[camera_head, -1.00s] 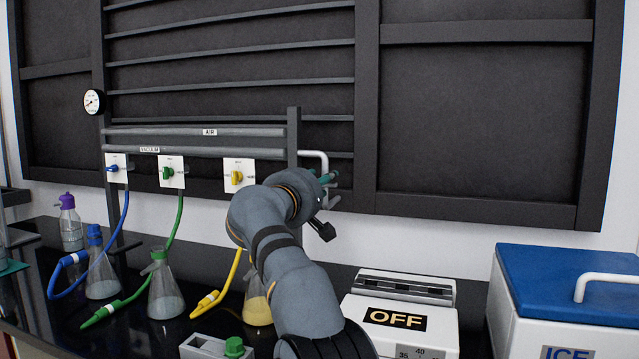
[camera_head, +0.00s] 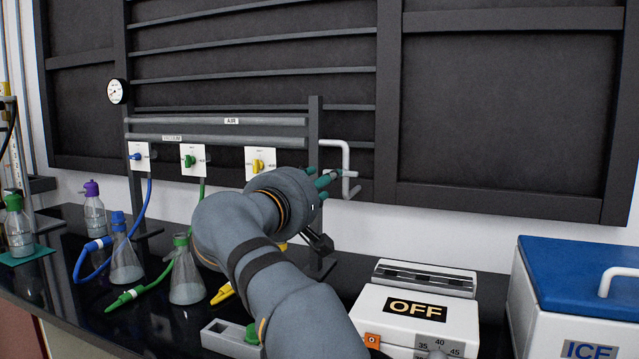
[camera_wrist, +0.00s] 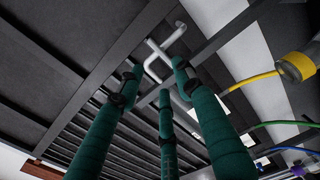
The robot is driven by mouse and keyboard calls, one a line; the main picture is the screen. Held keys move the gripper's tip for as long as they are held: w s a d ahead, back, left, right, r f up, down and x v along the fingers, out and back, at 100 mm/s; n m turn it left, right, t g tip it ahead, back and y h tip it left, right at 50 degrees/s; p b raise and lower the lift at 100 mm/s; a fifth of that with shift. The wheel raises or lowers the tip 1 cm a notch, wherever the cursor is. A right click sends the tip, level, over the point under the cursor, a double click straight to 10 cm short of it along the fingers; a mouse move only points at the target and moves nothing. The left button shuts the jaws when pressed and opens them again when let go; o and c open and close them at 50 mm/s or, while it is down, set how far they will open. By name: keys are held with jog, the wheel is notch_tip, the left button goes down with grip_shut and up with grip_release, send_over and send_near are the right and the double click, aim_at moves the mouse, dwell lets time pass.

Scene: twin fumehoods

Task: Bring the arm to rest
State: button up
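My gripper (camera_head: 328,178) is at the end of my grey arm, raised above the bench in front of the wall pipes. Its green fingers show small in the head view, just right of the wrist. In the wrist view, my gripper (camera_wrist: 157,83) has three green fingers spread apart with nothing between them. They point up toward a bent white pipe (camera_wrist: 157,68). This pipe also shows behind the fingers in the head view (camera_head: 346,158), and whether they touch it cannot be told.
Left of my arm stand flasks with a blue hose (camera_head: 125,262) and a green hose (camera_head: 187,278). A hotplate-like box marked OFF (camera_head: 400,330) and a blue-lidded ice box (camera_head: 575,270) stand at right. A valve rail (camera_head: 215,140) runs behind.

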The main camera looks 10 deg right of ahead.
dwell(0.4)
jog(key=x, duration=1.2)
jog(key=shift+a, duration=0.1)
jog(key=shift+s, duration=0.1)
